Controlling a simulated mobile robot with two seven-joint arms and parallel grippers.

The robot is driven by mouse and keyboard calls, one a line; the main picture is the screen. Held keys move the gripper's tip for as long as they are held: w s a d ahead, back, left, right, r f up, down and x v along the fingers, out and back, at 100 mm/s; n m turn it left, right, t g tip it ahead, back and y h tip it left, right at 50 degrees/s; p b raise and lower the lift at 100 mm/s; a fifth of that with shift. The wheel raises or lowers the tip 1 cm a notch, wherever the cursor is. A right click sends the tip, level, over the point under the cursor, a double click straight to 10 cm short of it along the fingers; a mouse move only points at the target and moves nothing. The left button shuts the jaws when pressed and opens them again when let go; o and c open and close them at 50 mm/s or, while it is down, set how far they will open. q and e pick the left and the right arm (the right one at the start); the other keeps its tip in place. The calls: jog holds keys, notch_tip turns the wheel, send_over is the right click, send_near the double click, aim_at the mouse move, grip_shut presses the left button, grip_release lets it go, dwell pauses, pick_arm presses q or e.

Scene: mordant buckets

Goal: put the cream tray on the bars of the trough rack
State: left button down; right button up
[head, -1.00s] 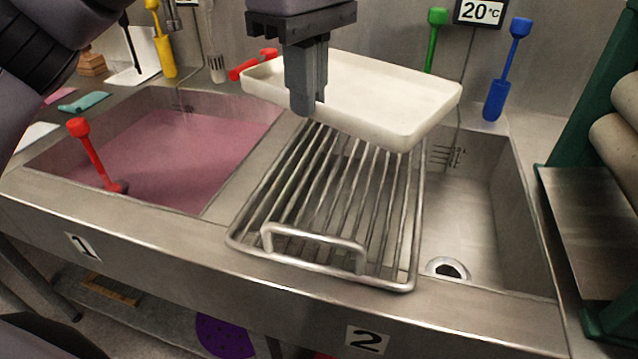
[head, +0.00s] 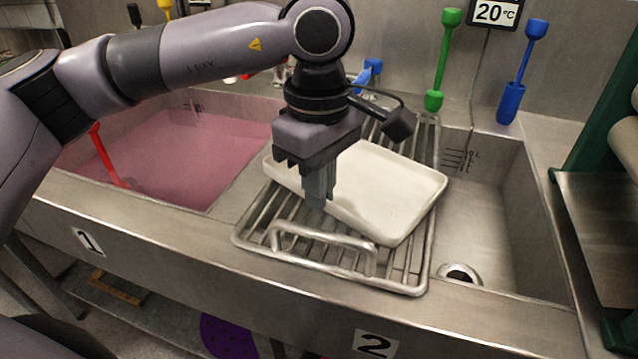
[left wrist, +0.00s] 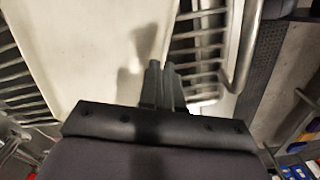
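The cream tray (head: 385,190) is a shallow white rectangle. It is over the bars of the trough rack (head: 330,262), turned at an angle to them; it looks flat and low, but I cannot tell whether it touches the bars. My left gripper (head: 318,200) points down at the tray's near left rim, its fingers close together on the rim. In the left wrist view the fingers (left wrist: 163,75) are at the edge of the tray (left wrist: 90,50), with bars (left wrist: 205,55) beside it. The tray hides the middle of the rack. My right gripper is out of view.
The rack spans the sink marked 2, whose open right part has a drain (head: 460,273). To the left is a basin of pink liquid (head: 190,150) with a red-handled tool (head: 105,160). Green (head: 442,60) and blue (head: 520,70) tools stand at the back wall.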

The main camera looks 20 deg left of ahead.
pick_arm(q)
jog(key=shift+f, duration=0.1)
jog(key=c, duration=1.3)
grip_release()
jog(key=shift+c, duration=0.2)
jog(key=shift+r, duration=0.25)
notch_tip(320, 180, up, 12)
jog(key=p, duration=0.1)
jog(key=shift+f, duration=0.1)
